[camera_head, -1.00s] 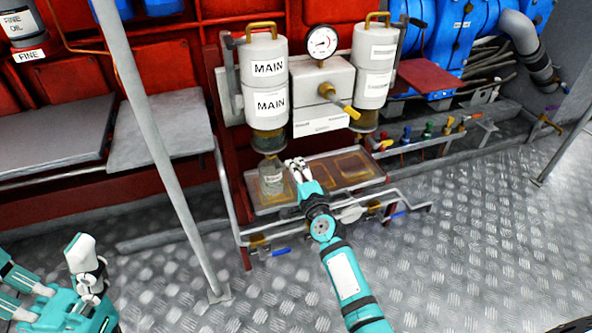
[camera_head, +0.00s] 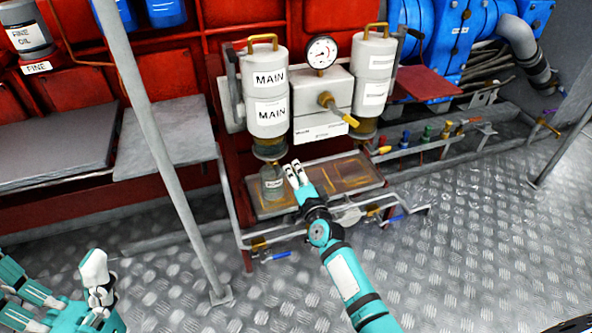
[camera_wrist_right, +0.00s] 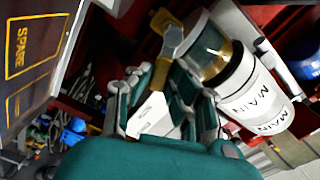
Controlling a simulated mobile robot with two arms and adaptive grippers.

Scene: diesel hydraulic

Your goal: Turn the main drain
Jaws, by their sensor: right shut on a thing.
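The white main filter (camera_head: 268,105), marked MAIN, hangs on the red wall with a brass-coloured bowl (camera_head: 269,149) under it. In the right wrist view the filter (camera_wrist_right: 255,95) lies tilted, with a yellow main drain handle (camera_wrist_right: 170,35) beside its bowl. My right gripper (camera_head: 294,172) is just below and right of the bowl. Its fingers (camera_wrist_right: 160,90) are shut at the drain handle; the exact contact is partly hidden. A clear jar (camera_head: 272,182) stands beside the fingers, under the filter. My left gripper (camera_head: 55,272) is open and empty at the lower left.
A shallow tray (camera_head: 340,182) holds the jar, with pipes and blue-handled valves (camera_head: 275,257) below it. A second filter (camera_head: 370,85) and a gauge (camera_head: 322,52) are right. A grey pole (camera_head: 160,150) stands left. The metal floor (camera_head: 450,270) is free at right.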

